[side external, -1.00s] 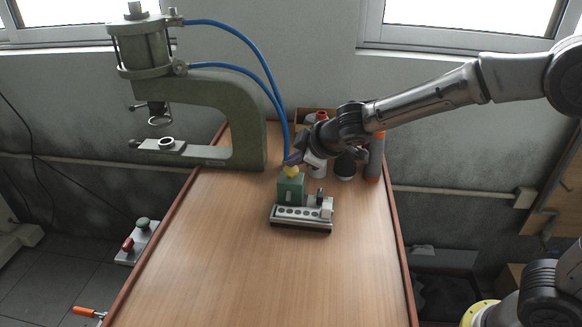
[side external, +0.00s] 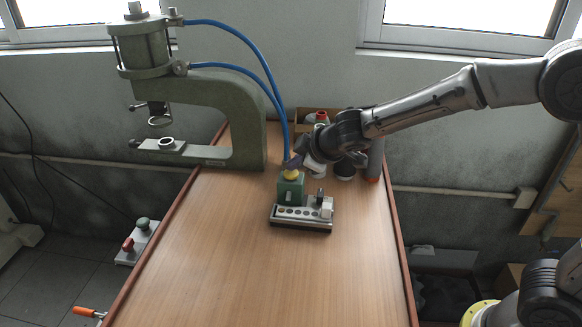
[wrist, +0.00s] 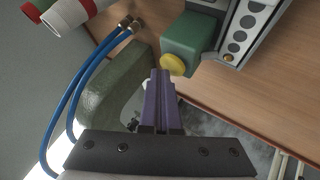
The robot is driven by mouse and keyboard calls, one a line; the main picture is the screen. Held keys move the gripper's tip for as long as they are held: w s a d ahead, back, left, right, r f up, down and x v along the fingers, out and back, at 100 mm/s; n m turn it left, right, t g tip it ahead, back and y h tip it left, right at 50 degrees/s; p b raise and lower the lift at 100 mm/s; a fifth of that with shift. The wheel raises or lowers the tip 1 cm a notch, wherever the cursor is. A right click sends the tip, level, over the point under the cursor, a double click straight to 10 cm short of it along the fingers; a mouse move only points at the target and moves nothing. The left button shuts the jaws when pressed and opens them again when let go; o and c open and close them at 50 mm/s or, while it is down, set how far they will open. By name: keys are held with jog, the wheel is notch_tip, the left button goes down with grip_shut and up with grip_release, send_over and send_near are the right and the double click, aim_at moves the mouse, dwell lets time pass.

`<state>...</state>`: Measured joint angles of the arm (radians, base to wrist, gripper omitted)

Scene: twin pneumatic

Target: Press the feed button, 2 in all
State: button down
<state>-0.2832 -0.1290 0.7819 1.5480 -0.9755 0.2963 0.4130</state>
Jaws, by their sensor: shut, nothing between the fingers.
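A yellow round button (side external: 290,176) sits on top of a small green box (side external: 291,192) at one end of a grey unit with a row of round holes (side external: 297,212) on the table. In the wrist view the yellow button (wrist: 173,65) protrudes from the green box (wrist: 190,38). My gripper (side external: 293,163) is shut and empty, pointing at the button from above. In the wrist view the purple fingertips of my gripper (wrist: 160,74) are together right beside the button. I cannot tell for sure whether they touch it.
A green C-frame press (side external: 248,125) with blue hoses (side external: 262,70) stands to the left. Bottles and a carton (side external: 345,172) stand behind, close under my arm. A red and green button box (side external: 138,243) is off the table's left side. The front tabletop (side external: 255,285) is clear.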

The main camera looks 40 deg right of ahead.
jog(key=shift+f, duration=0.1)
dwell(0.3)
jog(key=shift+r, duration=1.25)
jog(key=shift+r, duration=0.1)
jog(key=shift+r, duration=2.45)
jog(key=shift+r, duration=0.15)
notch_tip(320, 180, up, 4)
jog(key=shift+f, duration=0.2)
dwell(0.3)
send_over(295, 174)
jog(key=shift+f, duration=4.4)
